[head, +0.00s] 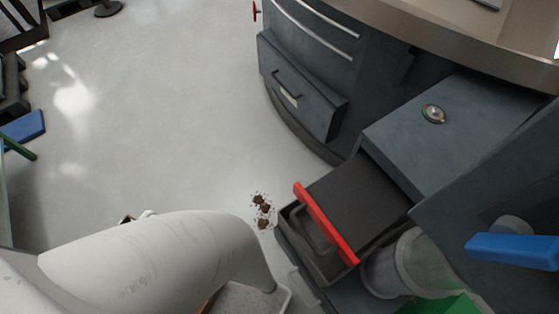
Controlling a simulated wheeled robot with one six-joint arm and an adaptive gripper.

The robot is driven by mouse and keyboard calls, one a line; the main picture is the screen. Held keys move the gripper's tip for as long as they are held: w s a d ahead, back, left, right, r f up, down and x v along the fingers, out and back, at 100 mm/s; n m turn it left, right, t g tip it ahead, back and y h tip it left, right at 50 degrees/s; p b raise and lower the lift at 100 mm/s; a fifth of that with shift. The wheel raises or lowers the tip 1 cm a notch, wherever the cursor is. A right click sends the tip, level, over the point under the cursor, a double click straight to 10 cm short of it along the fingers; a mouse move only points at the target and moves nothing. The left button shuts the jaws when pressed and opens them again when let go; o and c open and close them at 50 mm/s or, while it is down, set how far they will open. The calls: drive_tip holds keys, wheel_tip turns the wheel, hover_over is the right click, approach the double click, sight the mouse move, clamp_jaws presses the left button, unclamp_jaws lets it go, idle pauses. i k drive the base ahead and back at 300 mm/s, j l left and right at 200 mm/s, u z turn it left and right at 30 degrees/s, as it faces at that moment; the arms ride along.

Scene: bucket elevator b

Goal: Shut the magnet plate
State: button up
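The magnet plate (367,194) looks like a dark flat slab with a red bar (325,223) along its front edge. It sticks well out of a slot in the grey housing (455,125), so it stands open. Its rear end is hidden inside the housing. The red bar lies over a dark open tray (292,238) below it. My white arm crosses the bottom left, left of the plate and apart from it. My gripper does not show.
A curved grey cabinet has a drawer (296,88) pulled partly out. Brown crumbs (262,211) lie on the floor left of the tray. A clear cylinder (393,267) and a blue handle (514,250) are at the lower right. The floor at left centre is free.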

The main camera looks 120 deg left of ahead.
sight(356, 201)
drive_tip(key=k+u, duration=0.35)
drive_tip(key=k+j+u, duration=0.2)
drive_tip(key=u, duration=0.15)
drive_tip(key=k+j+u, duration=0.3)
drive_tip(key=k, duration=0.15)
drive_tip(key=j, duration=0.05)
